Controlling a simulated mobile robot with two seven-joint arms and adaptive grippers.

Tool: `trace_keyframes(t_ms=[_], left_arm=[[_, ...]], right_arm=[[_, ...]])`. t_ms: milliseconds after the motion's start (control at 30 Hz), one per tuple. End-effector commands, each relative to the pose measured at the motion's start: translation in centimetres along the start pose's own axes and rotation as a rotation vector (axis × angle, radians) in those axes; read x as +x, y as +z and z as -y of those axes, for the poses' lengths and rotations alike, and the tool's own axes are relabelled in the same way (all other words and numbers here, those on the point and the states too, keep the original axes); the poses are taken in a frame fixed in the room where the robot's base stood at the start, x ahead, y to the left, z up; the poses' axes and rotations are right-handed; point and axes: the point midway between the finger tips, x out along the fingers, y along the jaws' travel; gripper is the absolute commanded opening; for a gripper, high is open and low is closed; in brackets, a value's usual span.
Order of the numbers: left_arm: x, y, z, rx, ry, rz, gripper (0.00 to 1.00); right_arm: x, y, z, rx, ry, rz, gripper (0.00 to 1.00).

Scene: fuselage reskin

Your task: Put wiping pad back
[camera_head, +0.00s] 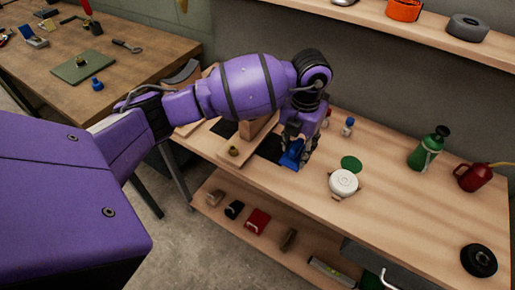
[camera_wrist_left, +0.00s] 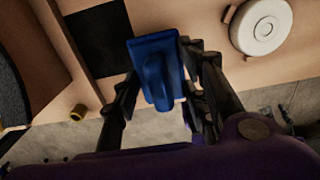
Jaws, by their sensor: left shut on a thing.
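The blue wiping pad (camera_wrist_left: 150,50) has a raised blue handle, and my left gripper (camera_wrist_left: 158,92) is shut on it, with fingers on both sides. In the head view my left gripper (camera_head: 297,143) points down at the workbench, with the blue pad (camera_head: 292,156) between its fingers. A black square patch (camera_head: 268,148) lies on the bench just left of the pad; the black square also shows in the wrist view (camera_wrist_left: 96,40). I cannot tell whether the pad touches the bench. My right gripper is not in view.
A white round container (camera_head: 343,182) and green disc (camera_head: 351,162) sit right of the gripper. A green spray bottle (camera_head: 428,150) and red oil can (camera_head: 473,177) stand farther right. A wooden holder (camera_head: 238,147) is close left. The bench's front-middle is clear.

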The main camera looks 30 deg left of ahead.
Motion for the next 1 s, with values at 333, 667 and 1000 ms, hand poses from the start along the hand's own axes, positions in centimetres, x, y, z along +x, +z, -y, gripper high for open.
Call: trace_keyframes(t_ms=[333,667,1000], left_arm=[[2.6,1.3,-0.8,0.0,-0.002,0.001,0.19],[4.5,1.4,-0.8,0.002,-0.001,0.006,0.19],[4.8,1.4,-0.8,0.001,-0.001,0.006,0.57]], right_arm=[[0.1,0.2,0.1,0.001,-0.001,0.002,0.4],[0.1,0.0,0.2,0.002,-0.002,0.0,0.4],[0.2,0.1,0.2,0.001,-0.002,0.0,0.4]])
